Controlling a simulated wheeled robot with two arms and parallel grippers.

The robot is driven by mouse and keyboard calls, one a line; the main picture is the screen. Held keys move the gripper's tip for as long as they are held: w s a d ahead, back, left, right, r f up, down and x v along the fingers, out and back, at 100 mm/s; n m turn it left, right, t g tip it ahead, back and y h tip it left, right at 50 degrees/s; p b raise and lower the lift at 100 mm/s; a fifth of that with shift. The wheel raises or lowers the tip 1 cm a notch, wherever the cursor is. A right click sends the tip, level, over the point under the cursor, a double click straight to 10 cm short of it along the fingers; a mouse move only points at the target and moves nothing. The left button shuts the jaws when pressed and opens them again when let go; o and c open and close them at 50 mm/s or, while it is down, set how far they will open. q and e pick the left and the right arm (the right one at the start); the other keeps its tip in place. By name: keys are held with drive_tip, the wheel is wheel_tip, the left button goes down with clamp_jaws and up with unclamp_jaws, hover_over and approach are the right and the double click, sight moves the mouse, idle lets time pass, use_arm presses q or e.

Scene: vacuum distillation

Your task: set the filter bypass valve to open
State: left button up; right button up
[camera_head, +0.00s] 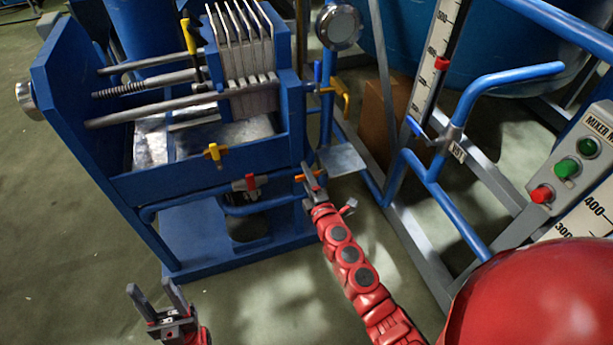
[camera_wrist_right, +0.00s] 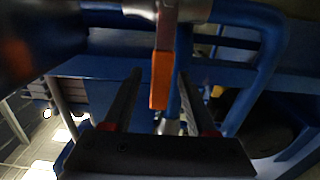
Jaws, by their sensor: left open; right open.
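An orange valve handle (camera_head: 300,178) sits on the blue pipework at the lower right of the blue filter press frame. No label shows that names it as the filter bypass valve. In the right wrist view the orange handle (camera_wrist_right: 160,80) hangs down from a metal fitting, between my two fingers with gaps on both sides. My right gripper (camera_head: 313,174) is open around or just in front of it; the exact depth is unclear. My left gripper (camera_head: 152,288) is open and empty over the floor at the lower left.
A red-handled valve (camera_head: 250,183) and a yellow-handled valve (camera_head: 213,153) sit left of the orange one on the filter press (camera_head: 200,187). Blue pipes and a mixer panel (camera_head: 575,165) stand at the right. The floor (camera_head: 60,230) at left is clear.

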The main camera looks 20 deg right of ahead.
clamp_jaws()
idle(0.3)
drive_tip(key=shift+f, duration=0.1)
idle(1.1)
